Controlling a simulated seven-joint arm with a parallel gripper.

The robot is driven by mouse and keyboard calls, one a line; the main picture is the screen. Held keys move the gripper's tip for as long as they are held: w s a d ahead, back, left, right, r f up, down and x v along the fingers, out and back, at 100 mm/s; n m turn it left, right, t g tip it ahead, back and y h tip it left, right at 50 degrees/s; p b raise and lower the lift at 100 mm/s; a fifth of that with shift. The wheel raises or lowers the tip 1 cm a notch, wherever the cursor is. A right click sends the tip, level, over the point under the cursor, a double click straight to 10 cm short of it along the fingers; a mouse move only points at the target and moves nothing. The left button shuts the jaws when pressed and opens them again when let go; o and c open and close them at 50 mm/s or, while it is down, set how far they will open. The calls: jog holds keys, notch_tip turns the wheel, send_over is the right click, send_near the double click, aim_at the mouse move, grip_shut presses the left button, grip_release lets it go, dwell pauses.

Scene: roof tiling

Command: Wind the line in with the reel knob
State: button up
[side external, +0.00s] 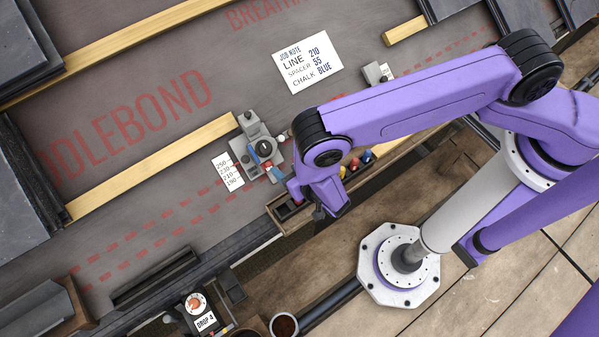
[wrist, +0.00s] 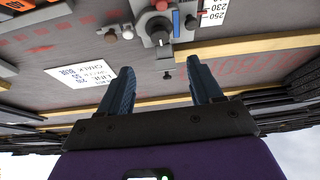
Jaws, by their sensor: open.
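The grey reel unit (side external: 248,128) stands on the roof membrane beside a white number scale (side external: 228,171). Its round grey dial with a dark centre shows in the wrist view (wrist: 158,32), with a red part and a blue-grey post beside it. I cannot tell which part is the reel knob. My gripper (wrist: 160,68) is open and empty, its two dark blue fingers apart. In the wrist view the reel lies beyond the fingertips, above the gap between them. In the side view my purple wrist is just right of the reel, hiding part of the gripper. I cannot make out the line.
A job note (side external: 307,62) reading line 210, spacer 55, chalk blue lies on the membrane. A wooden batten (side external: 150,170) runs left of the reel. A tray (side external: 283,207) lies below my wrist. A box marked drop 4 (side external: 205,321) stands at the bottom.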

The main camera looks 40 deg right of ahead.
jog(key=shift+v, duration=2.6)
jog(key=a+r+n+g+y, duration=0.2)
jog(key=a+r+g+y, duration=0.1)
jog(key=a+r+g, duration=0.5)
jog(key=s+d+r+n+g, duration=0.1)
jog(key=s+d+r+n, duration=0.15)
jog(key=r, duration=0.35)
jog(key=s+d+r+n+g, duration=0.1)
jog(key=s+d+r, duration=0.15)
jog(key=r, duration=0.35)
jog(key=s+d+r+n+h, duration=0.1)
jog(key=s+d+r+n, duration=0.1)
jog(key=d+r, duration=0.3)
jog(key=s+d+r+n+g+h, duration=0.1)
jog(key=s+d+r, duration=0.4)
jog(key=d, duration=0.8)
jog(key=s+d+r+n, duration=0.3)
jog(key=d+r, duration=0.2)
jog(key=d, duration=0.4)
jog(key=shift+d+r+n+g+h, duration=0.35)
jog(key=shift+d+g+h, duration=0.05)
